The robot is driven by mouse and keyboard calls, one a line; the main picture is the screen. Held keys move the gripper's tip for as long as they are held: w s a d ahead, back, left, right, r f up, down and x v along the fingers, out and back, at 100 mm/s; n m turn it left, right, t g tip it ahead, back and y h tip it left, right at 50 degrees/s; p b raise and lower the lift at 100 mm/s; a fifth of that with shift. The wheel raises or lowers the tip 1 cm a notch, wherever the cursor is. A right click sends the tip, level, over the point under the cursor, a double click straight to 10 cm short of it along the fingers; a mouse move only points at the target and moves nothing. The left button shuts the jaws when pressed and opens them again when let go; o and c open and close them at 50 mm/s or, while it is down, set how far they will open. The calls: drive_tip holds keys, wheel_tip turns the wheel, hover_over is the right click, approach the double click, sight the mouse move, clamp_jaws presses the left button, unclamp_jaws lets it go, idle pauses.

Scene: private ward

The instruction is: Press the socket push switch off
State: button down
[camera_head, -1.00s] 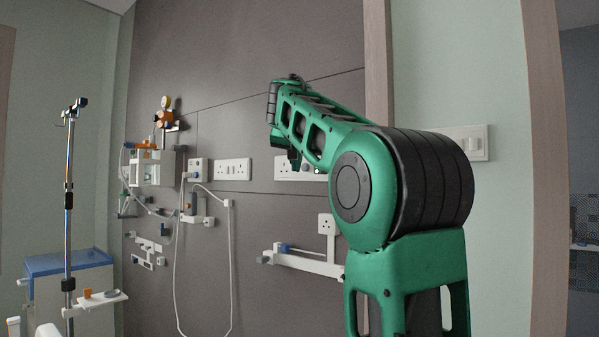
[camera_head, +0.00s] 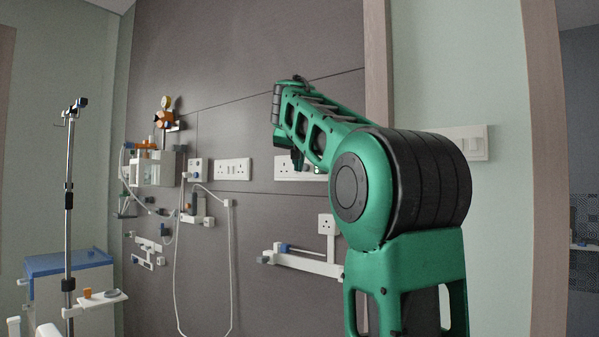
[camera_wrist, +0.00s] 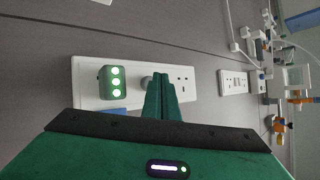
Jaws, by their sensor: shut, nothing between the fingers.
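A white wall socket panel (camera_wrist: 92,72) lies right in front of my gripper in the wrist view. A green box with three lit dots (camera_wrist: 112,82) sits on its left part, and a round knob-like part shows beside the fingers. Socket holes show on the panel's right end. My gripper (camera_wrist: 161,77) is shut, its fingertips overlapping the middle of the panel; I cannot tell whether they touch it. The fingers hide part of the panel, and I cannot make out the push switch. In the head view the panel (camera_head: 285,168) is partly behind my arm.
A second socket panel (camera_head: 233,170) is to the left on the grey wall. A single socket (camera_head: 327,224) and a white rail (camera_head: 305,263) are below. A drip stand (camera_head: 69,200) and blue-topped cabinet (camera_head: 65,262) stand far left. A light switch (camera_head: 475,142) is at right.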

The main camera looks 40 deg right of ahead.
drive_tip(key=shift+w+d, duration=0.1)
drive_tip(key=shift+d, duration=0.4)
idle(0.7)
drive_tip(key=shift+a, duration=0.95)
drive_tip(key=s+a, duration=0.1)
drive_tip(key=a, duration=0.5)
drive_tip(key=shift+s, duration=0.1)
idle(0.6)
